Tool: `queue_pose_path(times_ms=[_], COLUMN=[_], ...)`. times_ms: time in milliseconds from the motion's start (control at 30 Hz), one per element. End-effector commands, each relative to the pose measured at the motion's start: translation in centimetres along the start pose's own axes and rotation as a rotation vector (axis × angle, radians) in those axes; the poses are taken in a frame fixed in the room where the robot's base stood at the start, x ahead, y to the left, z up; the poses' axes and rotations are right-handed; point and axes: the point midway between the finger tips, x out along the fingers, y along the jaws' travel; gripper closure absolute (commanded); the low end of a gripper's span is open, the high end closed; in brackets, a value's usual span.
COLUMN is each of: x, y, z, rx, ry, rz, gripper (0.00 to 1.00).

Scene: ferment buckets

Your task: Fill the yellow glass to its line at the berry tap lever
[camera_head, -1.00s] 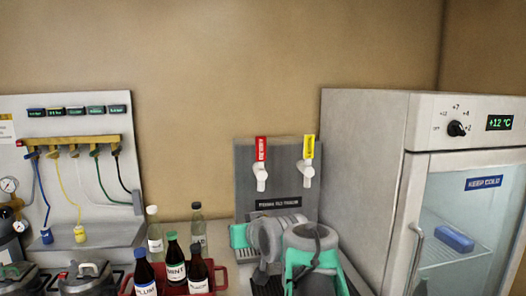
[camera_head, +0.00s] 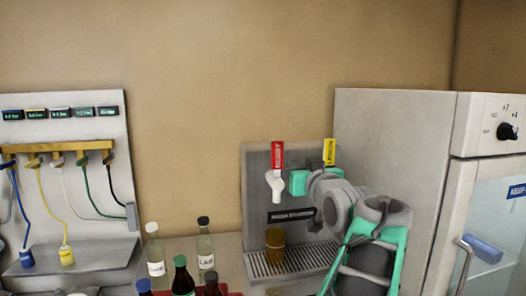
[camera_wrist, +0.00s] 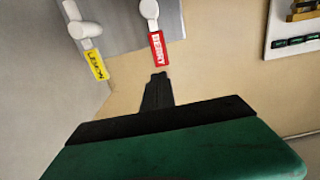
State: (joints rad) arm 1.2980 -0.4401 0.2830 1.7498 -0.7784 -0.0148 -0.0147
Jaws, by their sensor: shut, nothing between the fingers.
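The yellow glass (camera_head: 275,244) stands upright on the drip tray, below the spout of the red-levered tap. It looks amber; its line and fill level are too small to tell. The red berry tap lever (camera_head: 277,154) points up from its white tap, left of the yellow lever (camera_head: 329,151). The red lever, marked BERRY, also shows in the wrist view (camera_wrist: 158,50). My gripper (camera_wrist: 159,77) is shut and empty, its dark fingertips close to the red lever's free end; contact cannot be told. In the head view my arm hides the yellow lever's tap.
The drip tray (camera_head: 262,264) has free room beside the glass. The fridge (camera_head: 390,165) stands close right of the tap panel. Several bottles, including a clear one (camera_head: 206,246), stand left. A hose panel (camera_head: 110,180) is farther left.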

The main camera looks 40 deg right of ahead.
Motion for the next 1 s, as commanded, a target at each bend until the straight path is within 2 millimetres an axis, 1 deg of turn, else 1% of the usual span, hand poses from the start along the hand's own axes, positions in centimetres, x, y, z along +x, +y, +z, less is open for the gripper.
queue_pose_path(times_ms=[333,467,567,900,1000], x=[0.3,1.1,2.6,10.1,12.0], y=[-1.1,-1.1,-1.2,-1.2,-1.2], z=[-0.1,-0.2,-0.2,-0.3,-0.3], rx=[-0.001,0.001,0.002,0.001,0.001], ry=[0.001,0.001,0.0,-0.002,-0.001], rz=[-0.02,-0.023,-0.024,-0.021,-0.019], gripper=[1.0,1.0,1.0,1.0,1.0])
